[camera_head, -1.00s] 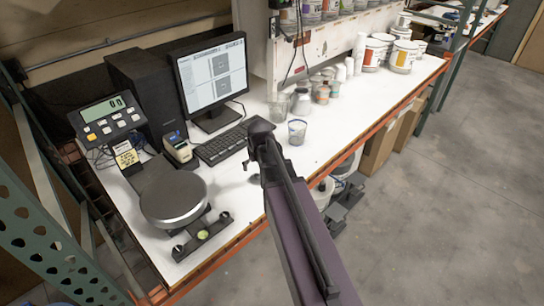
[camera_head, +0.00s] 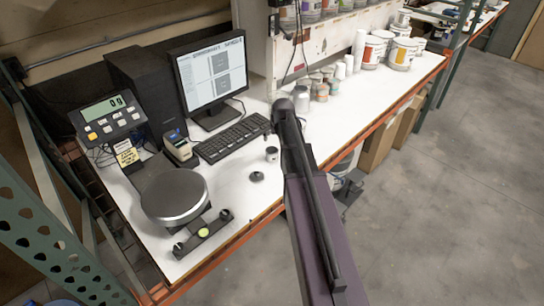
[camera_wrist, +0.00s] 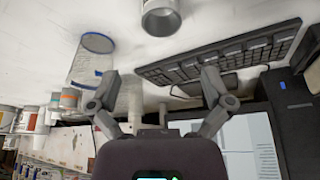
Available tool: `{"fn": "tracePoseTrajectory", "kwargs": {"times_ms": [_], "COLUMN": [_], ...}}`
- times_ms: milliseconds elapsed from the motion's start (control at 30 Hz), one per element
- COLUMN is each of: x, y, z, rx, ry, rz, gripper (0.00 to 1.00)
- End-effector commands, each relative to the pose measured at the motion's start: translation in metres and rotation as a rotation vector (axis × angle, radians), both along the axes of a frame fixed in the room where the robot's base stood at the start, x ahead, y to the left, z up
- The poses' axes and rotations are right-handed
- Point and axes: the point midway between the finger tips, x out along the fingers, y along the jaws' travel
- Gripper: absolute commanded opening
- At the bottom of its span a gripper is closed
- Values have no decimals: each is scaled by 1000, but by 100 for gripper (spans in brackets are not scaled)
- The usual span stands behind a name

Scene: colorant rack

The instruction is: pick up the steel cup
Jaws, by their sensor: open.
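The steel cup (camera_wrist: 160,18) is a small silver cylinder with a dark open mouth, cut by the top edge of the wrist view. In the head view a small cup (camera_head: 271,154), likely the same one, stands upright on the white bench in front of the keyboard. My gripper (camera_wrist: 161,76) is open, its fingers spread wide with nothing held. The cup lies beyond the fingertips in the wrist view and is not between them. In the head view my arm hides most of the gripper.
A clear beaker with a blue rim (camera_wrist: 97,43) stands left in the wrist view. The keyboard (camera_head: 232,139), monitor (camera_head: 213,75) and scale (camera_head: 173,196) are left of the arm. A dark disc (camera_head: 257,177) lies near the cup. Several containers stand behind.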

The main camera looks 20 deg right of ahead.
Motion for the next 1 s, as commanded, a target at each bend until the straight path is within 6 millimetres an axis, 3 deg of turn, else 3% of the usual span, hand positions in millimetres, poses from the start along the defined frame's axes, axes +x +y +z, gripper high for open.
{"fn": "tracePoseTrajectory", "kwargs": {"times_ms": [1000], "x": [30], "y": [-3], "z": [-74], "rx": [1], "ry": [1], "rz": [1], "gripper": [100]}}
